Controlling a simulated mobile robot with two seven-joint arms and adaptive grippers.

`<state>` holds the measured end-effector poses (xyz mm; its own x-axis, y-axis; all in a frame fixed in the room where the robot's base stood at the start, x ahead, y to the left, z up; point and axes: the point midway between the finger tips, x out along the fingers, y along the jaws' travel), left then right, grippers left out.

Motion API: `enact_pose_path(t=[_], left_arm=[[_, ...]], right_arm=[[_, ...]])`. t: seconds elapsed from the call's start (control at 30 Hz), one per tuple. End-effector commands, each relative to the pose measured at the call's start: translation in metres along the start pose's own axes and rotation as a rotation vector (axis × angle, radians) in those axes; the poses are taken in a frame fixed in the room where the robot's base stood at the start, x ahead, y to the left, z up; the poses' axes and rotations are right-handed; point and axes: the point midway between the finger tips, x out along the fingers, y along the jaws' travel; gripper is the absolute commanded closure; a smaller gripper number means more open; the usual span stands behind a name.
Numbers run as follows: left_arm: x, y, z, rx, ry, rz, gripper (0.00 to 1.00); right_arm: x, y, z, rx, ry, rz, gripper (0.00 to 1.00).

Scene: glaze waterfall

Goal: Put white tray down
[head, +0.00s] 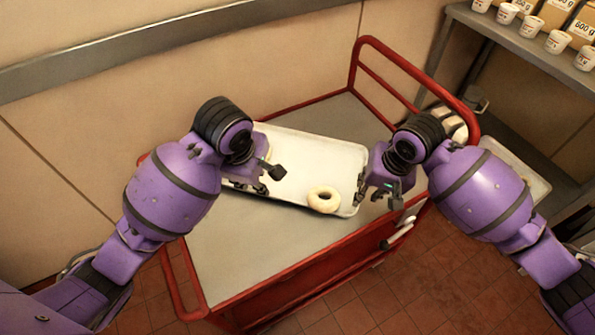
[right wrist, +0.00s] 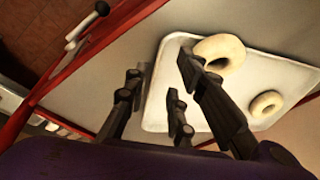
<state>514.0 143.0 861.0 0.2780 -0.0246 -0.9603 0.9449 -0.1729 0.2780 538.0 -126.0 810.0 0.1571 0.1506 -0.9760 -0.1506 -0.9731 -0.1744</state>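The white tray (head: 290,160) lies over the grey top of the red cart, looking flat on it; I cannot tell whether it fully touches. A pale ring doughnut (head: 323,199) is on its near right part. In the right wrist view the tray (right wrist: 240,72) carries two rings, one near the fingers (right wrist: 222,50) and one farther right (right wrist: 266,103). My left gripper (head: 266,180) is at the tray's left end, its fingers spread. My right gripper (head: 370,190) is at the right edge, its fingers apart on either side of the rim (right wrist: 161,85). The left contact is partly hidden.
The red cart (head: 290,285) has a raised frame at its right end and bare grey top (head: 235,240) in front of the tray. A wall stands behind. A shelf (head: 520,45) with cups and boxes is at upper right. Another tray (head: 525,172) shows behind my right arm.

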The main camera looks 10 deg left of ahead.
Motion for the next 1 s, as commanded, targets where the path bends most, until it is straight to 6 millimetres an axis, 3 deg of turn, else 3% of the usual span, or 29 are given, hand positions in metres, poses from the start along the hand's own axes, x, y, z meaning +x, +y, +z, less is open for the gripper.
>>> enact_pose_path(t=[0.13,0.33,1.0], left_arm=[[0.000,0.000,0.000,0.000,0.000,0.000,0.77],[0.000,0.000,0.000,0.000,0.000,0.000,0.77],[0.000,0.000,0.000,0.000,0.000,0.000,0.77]], right_arm=[[-0.029,0.000,-0.001,-0.001,0.003,-0.001,0.77],[-0.051,0.000,-0.001,0.001,0.001,0.000,0.77],[-0.054,0.000,0.000,0.000,0.000,0.000,0.77]])
